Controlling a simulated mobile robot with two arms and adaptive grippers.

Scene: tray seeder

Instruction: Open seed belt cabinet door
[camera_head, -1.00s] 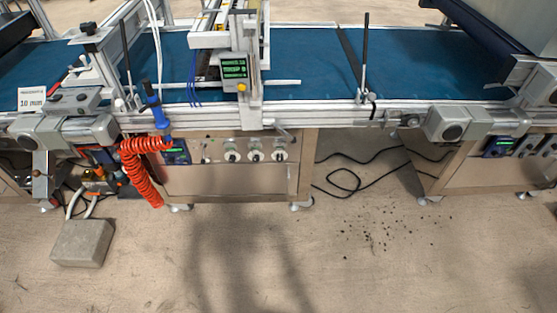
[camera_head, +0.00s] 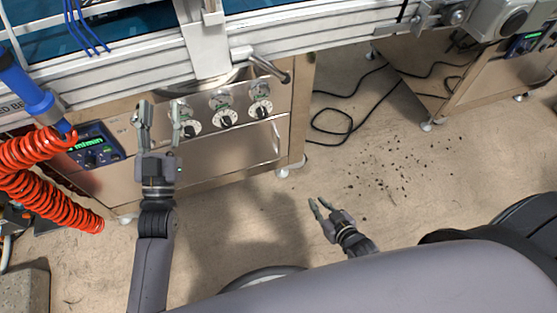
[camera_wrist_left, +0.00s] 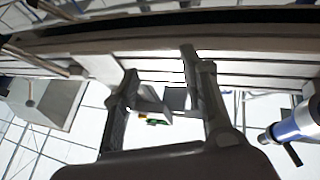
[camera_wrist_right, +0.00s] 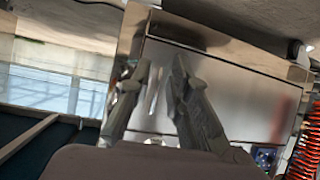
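The steel seed belt cabinet (camera_head: 300,110) stands under the conveyor. Its front has a smooth lower panel (camera_head: 240,150), seemingly the door, flush with the front; no handle on it is clear to me. My left gripper (camera_head: 157,112) is open and empty, fingers pointing up, in front of the cabinet between the display and the knobs; I cannot tell whether it touches. Its fingers also show in the left wrist view (camera_wrist_left: 160,65). My right gripper (camera_head: 318,202) is open and empty, low at the cabinet's right. The right wrist view shows its fingers (camera_wrist_right: 162,62) before a reflective steel panel (camera_wrist_right: 230,75).
Above the panel are three knobs (camera_head: 226,119) and a display (camera_head: 95,145). A metal lever (camera_head: 270,67) juts from the conveyor rail above. A red coiled hose (camera_head: 50,200) hangs at the left. A black cable (camera_head: 345,125) lies on the floor at the right.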

